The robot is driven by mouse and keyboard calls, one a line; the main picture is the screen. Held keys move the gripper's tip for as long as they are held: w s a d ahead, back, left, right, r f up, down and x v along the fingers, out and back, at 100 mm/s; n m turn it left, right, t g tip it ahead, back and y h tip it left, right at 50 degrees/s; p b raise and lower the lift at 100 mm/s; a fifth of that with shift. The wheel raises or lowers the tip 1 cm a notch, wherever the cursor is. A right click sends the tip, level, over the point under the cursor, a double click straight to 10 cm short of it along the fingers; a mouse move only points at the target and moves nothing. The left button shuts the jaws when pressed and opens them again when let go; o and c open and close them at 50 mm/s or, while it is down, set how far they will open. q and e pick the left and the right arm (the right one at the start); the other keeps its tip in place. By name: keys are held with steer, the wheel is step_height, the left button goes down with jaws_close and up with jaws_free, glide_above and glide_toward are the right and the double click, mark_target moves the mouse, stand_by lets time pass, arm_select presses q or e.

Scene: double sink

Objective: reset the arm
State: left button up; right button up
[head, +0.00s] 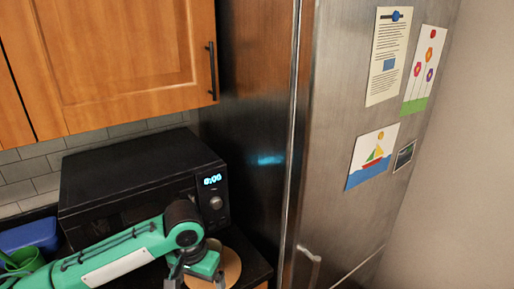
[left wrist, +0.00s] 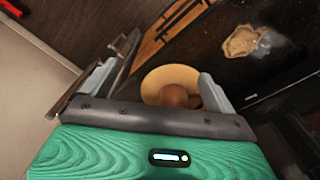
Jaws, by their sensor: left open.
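My left arm comes in from the left in the head view, green, in front of the microwave. My left gripper (head: 196,278) points down over the counter beside a round tan plate or board (head: 231,268), and its tips are cut off by the lower edge. In the left wrist view my left gripper (left wrist: 157,88) is open, with its fingers spread wide. The tan disc (left wrist: 160,77) shows beyond them, with a round brown thing (left wrist: 174,97) on it, partly hidden by the gripper body. Nothing is seen clamped between the fingers. My right gripper is not in view.
A black microwave (head: 110,190) stands on the counter behind my arm. A tall steel fridge (head: 345,130) with pinned papers rises on the right. Wooden cabinets (head: 130,60) hang above. A blue container (head: 30,235) and a green item (head: 22,260) sit at the left.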

arm_select(q)
steer(key=s+d+f+m+t+h, duration=0.1)
steer(key=s+d+f+t+h, duration=0.1)
steer(key=s+d+f+h, duration=0.35)
steer(key=s+a+f+n+t+y, duration=0.1)
steer(key=s+a+f+y, duration=0.2)
steer(key=s+a+f, duration=0.35)
steer(key=s+a+f+n+y, duration=0.2)
steer(key=s+a+f+y, duration=0.1)
steer(key=s+a, duration=0.6)
step_height(320, 180, down, 29)
steer(key=s+a+f+g, duration=0.2)
steer(key=s+f, duration=1.7)
steer(key=f, duration=0.2)
steer(key=shift+s+a+m, duration=0.3)
steer(key=shift+a, duration=0.05)
steer(key=shift+s+f, duration=0.1)
steer(key=shift+f, duration=0.05)
steer(key=shift+c, duration=0.4)
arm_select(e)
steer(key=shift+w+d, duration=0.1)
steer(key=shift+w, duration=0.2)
